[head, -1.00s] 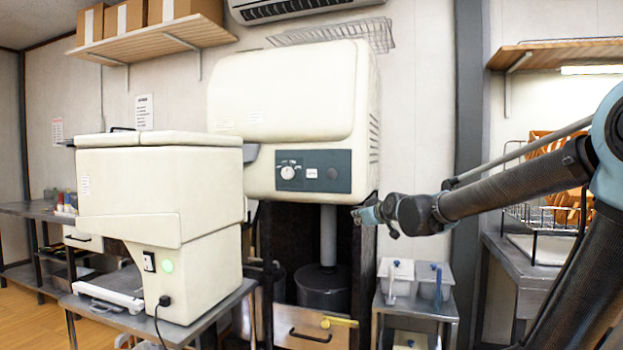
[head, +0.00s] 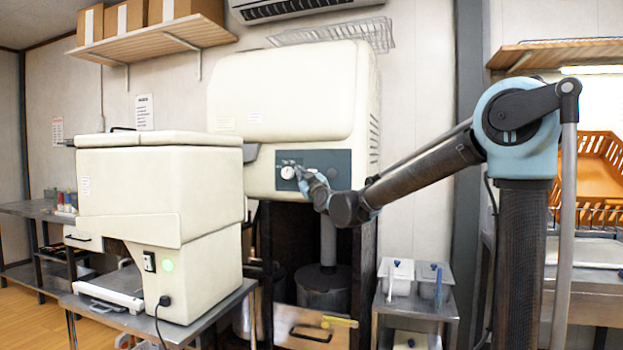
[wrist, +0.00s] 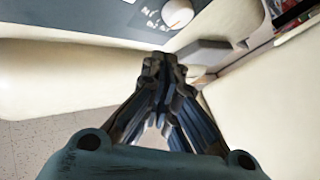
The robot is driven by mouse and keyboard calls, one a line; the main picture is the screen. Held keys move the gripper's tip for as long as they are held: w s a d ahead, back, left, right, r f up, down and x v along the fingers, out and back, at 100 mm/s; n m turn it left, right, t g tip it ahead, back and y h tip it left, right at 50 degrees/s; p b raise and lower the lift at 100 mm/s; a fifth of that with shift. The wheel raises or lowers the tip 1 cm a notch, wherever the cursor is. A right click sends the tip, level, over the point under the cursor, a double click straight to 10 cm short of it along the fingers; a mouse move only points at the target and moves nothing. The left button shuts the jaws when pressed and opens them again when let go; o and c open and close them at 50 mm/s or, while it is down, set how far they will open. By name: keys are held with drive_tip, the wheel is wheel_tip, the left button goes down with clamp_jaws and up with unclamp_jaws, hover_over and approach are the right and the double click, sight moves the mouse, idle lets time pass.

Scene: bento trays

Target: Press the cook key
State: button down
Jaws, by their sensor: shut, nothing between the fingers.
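The large cream cooker (head: 290,90) has a dark control panel (head: 342,160) on its front. A round white knob (head: 288,173) shows at the panel's left, and in the wrist view (wrist: 177,12) near the top edge. My gripper (head: 303,176) is shut and empty, its tips at the panel just right of the knob. It hides the spot where the small white key showed earlier. In the wrist view the shut fingers (wrist: 160,64) point toward the cooker below the panel's edge. The key cannot be made out there, and I cannot tell whether the tips touch the panel.
A smaller cream machine (head: 150,190) with a green light stands on a metal table at the left. A small stand with white tubs (head: 398,275) is below my arm. An orange crate (head: 590,175) sits at the right. The air before the cooker's upper front is clear.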

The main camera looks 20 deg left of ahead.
drive_tip(key=w, duration=0.8)
drive_tip(key=shift+w+d, duration=0.4)
drive_tip(key=shift+w+r, duration=0.1)
drive_tip(key=shift+w, duration=0.65)
idle(2.1)
drive_tip(key=shift+s, duration=0.9)
drive_tip(key=s, duration=0.5)
drive_tip(key=shift+a, duration=0.25)
drive_tip(key=shift+d, duration=0.1)
idle(0.7)
